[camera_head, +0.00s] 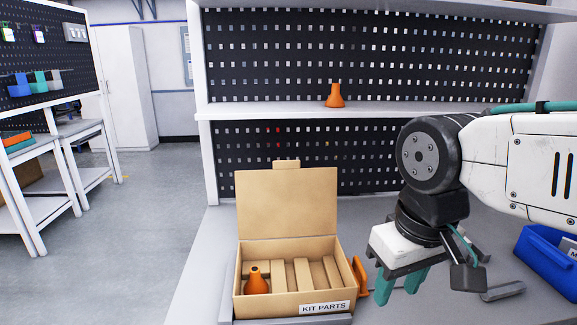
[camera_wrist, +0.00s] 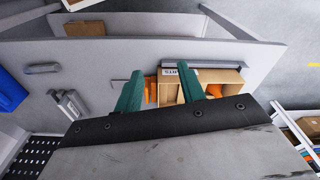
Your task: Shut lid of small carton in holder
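The small cardboard carton (camera_head: 262,305) sits on the workbench with a "KIT PARTS" label on its front. Its lid (camera_head: 286,205) stands open, nearly upright at the back, with a small tab on top. Inside are cardboard dividers and an orange bottle-shaped part (camera_head: 256,282) at the left. A grey holder strip (camera_head: 338,320) shows under its front edge. My gripper (camera_head: 401,286) hangs to the right of the carton, apart from it, with its teal fingers spread and nothing visible held. In the wrist view, the carton (camera_wrist: 231,77) shows beyond the fingers, partly hidden by one.
An orange piece (camera_head: 359,277) is at the carton's right side; whether it is attached cannot be told. A blue bin (camera_head: 548,262) and a grey bar (camera_head: 502,290) lie to the right. Another orange part (camera_head: 335,97) stands on the shelf behind. Pegboard backs the bench.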

